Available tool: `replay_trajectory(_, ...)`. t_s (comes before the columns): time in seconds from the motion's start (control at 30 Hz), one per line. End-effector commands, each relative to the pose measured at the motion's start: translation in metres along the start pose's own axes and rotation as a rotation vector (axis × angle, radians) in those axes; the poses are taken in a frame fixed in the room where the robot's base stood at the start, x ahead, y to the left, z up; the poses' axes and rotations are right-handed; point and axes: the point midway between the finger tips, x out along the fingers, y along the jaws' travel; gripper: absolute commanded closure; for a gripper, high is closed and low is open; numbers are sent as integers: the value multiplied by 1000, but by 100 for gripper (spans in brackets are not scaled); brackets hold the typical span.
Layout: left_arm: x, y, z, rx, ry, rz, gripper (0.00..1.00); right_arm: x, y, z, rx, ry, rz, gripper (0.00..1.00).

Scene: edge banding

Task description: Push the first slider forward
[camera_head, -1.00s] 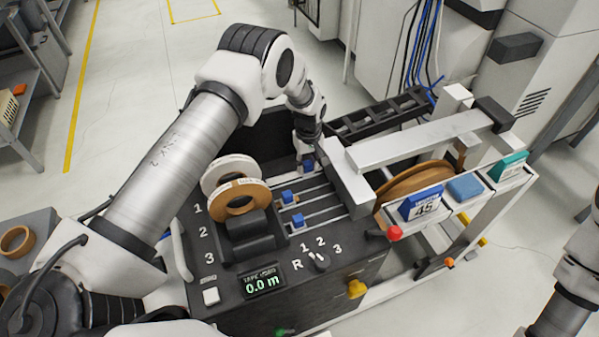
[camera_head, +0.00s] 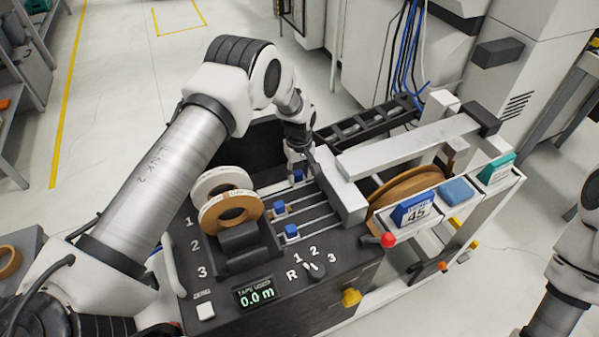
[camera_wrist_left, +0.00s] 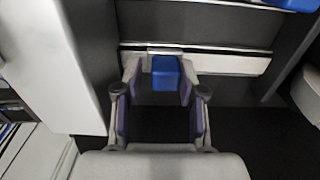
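The first slider is a blue knob (camera_head: 298,176) on the farthest rail of the dark machine, beside the number 1 row. My left gripper (camera_head: 299,160) hangs over it, pointing down. In the left wrist view the blue knob (camera_wrist_left: 165,74) stands between the tips of my open left gripper (camera_wrist_left: 160,85). A gap shows between the knob and the left finger; the right finger is close to it, and I cannot tell whether they touch. My right arm shows at the right edge, but its gripper is out of view.
Two more blue knobs, the second slider (camera_head: 279,208) and third slider (camera_head: 291,232), sit on nearer rails. Tape rolls (camera_head: 231,212) stand left of the rails. A grey-white block (camera_head: 343,190) borders the rails on the right. A red-knobbed lever (camera_head: 387,240) is near the front.

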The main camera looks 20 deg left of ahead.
Motion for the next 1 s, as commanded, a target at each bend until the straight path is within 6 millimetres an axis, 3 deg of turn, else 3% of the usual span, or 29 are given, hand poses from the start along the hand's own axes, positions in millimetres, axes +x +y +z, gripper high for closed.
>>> replay_trajectory(0.4,-94,1,-1,0,3,4,60,0,0,0,0,0,0,8)
replay_trajectory(0.5,-109,1,-1,0,2,3,60,0,0,0,0,0,0,8)
replay_trajectory(1.0,-116,0,0,0,1,2,60,0,0,0,0,0,0,8)
